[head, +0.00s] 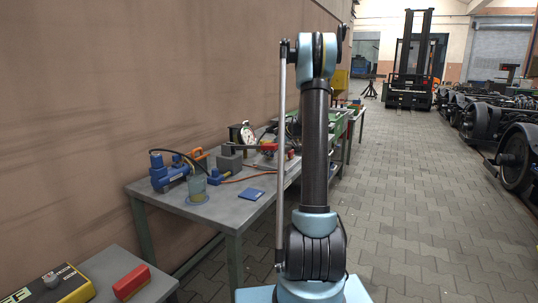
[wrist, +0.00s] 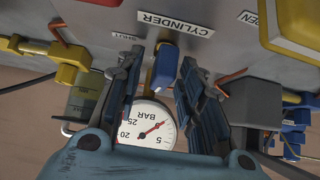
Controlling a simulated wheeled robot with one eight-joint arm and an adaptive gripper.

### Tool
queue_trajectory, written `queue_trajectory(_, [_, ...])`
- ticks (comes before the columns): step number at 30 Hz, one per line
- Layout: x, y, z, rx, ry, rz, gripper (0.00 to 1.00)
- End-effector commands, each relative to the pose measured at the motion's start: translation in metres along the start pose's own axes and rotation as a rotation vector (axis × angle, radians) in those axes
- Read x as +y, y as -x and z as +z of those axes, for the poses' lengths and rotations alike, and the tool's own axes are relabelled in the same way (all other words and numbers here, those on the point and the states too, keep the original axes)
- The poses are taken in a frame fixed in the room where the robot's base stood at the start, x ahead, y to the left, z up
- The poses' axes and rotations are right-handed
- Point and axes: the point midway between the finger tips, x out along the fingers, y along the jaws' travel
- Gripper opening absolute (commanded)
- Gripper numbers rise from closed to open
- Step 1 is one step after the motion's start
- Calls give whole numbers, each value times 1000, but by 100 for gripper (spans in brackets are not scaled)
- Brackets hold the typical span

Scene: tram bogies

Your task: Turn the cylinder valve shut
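In the wrist view, a blue valve handle (wrist: 165,70) sits just below a white label reading CYLINDER (wrist: 174,23), which appears upside down. A SHUT label (wrist: 128,37) is to its left and a partly cut OPEN label (wrist: 248,17) to its right. My gripper (wrist: 161,58) is open, one finger on each side of the blue handle in the picture. A gap shows on both sides, and I see no contact. How deep the handle lies between the fingers is hard to tell. My gripper and this valve do not show clearly in the head view.
A round BAR gauge (wrist: 146,124) shows between the fingers. A yellow fitting (wrist: 70,65) is at left, a grey block (wrist: 252,103) at right. In the head view, a bench (head: 230,210) holds a blue pump (head: 168,173); the paved aisle (head: 420,220) at right is clear.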

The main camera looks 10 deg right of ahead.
Motion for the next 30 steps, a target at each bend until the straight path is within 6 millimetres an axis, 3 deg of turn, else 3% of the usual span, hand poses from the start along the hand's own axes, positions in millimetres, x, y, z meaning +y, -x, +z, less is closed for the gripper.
queue_trajectory(2, [0,0,0,0,0,0,33])
queue_trajectory(6, [0,0,0,0,0,0,1])
queue_trajectory(20, [1,1,0,0,-33,34,0])
queue_trajectory(30, [0,1,0,1,-197,199,0])
